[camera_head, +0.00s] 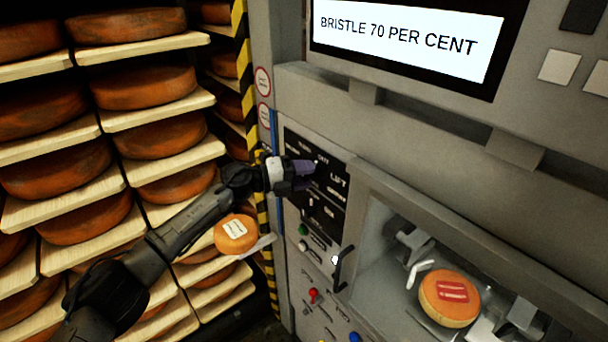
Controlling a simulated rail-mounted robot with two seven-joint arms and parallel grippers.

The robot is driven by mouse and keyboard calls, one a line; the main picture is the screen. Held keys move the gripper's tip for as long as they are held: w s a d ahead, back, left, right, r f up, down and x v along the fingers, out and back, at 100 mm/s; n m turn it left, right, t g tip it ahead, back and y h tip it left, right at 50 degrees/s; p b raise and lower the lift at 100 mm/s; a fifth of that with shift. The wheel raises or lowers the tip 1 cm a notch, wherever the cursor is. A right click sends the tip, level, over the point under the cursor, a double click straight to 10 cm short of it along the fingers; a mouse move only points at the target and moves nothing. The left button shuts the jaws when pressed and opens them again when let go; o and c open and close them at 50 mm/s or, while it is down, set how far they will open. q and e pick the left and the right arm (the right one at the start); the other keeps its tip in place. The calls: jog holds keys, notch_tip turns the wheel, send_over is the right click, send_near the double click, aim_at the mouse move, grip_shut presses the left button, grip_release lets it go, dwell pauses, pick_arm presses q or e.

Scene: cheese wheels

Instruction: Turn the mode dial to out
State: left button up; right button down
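The black control panel (335,215) is on the grey machine front, with white lettering in which "LIFT" can be read. My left gripper (305,170) reaches in from the left and is at the upper part of this panel, in front of or touching it. Its fingers cover that part, so the mode dial cannot be made out clearly and may be behind them. Whether the fingers are open, shut or on a dial cannot be told. A small pale switch or knob (311,203) shows lower on the panel. My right gripper is not in view.
A screen (395,37) above reads "BRISTLE 70 PER CENT". A black handle (342,268) sticks out below the panel, near a red knob (313,293). A labelled cheese wheel (449,297) lies in the machine bay. Shelves of cheese wheels (147,87) stand at left.

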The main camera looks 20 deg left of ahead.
pick_arm(q)
jog(key=o, duration=0.3)
jog(key=b+v, duration=0.2)
jog(key=v, duration=1.1)
jog(key=shift+s+a+r, duration=0.15)
jog(key=shift+s+a, duration=0.05)
jog(key=shift+a, duration=0.15)
